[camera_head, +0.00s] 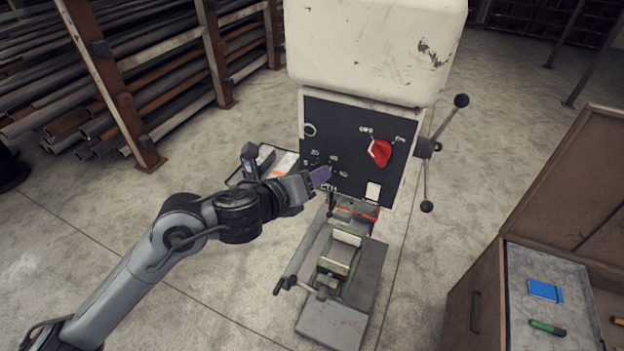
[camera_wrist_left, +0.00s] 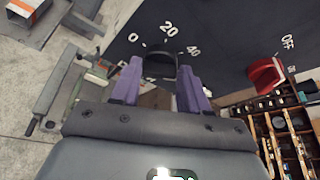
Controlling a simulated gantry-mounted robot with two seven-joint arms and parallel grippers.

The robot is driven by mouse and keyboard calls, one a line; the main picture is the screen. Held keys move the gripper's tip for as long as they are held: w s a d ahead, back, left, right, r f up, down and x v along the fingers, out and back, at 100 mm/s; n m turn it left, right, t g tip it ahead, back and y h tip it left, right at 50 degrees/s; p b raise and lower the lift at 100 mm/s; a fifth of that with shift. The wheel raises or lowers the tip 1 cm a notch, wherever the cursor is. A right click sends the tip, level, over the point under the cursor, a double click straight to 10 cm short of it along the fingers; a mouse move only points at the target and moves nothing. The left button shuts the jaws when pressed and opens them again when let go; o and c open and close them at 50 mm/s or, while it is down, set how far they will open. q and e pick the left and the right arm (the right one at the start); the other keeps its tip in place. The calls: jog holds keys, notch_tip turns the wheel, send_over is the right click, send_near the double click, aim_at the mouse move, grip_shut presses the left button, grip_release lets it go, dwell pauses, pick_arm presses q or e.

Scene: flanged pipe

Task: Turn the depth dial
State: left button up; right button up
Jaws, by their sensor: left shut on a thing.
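The black depth dial (camera_wrist_left: 160,66) sits on the dark front panel, with the marks 0, 20 and 40 around its upper side in the left wrist view. My left gripper (camera_wrist_left: 160,84) has its two purple fingers on either side of the dial, shut on it. In the head view my left gripper (camera_head: 320,176) reaches the lower left part of the panel (camera_head: 345,120) and hides the dial. Which mark the dial points to cannot be told. My right gripper is in neither view.
A red switch (camera_head: 379,152) sits right of the dial on the panel. A lever with black knobs (camera_head: 427,206) sticks out at the machine's right side. A vise (camera_head: 336,262) stands below. A pipe rack (camera_head: 90,90) is at left, a wooden cabinet (camera_head: 474,310) at right.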

pick_arm(q)
jog(key=shift+w+a+f+n+t+h+b, duration=0.1)
jog(key=shift+f+n+t+h+b, duration=0.35)
jog(key=shift+n+h+b, duration=1.35)
jog(key=shift+s+a+f+n+t+b, duration=0.1)
jog(key=shift+f+n+t+b, duration=0.4)
jog(key=shift+n, duration=2.7)
jog(key=shift+w+a+f+n+t+h+b, duration=0.15)
jog(key=shift+n+t+h+b, duration=1)
jog(key=shift+n, duration=1.35)
jog(key=shift+d+g+y, duration=0.1)
jog(key=shift+g+y, duration=0.15)
jog(key=shift+g, duration=0.15)
jog(key=o, duration=1.1)
jog(key=shift+c, duration=0.2)
jog(key=shift+b, duration=0.3)
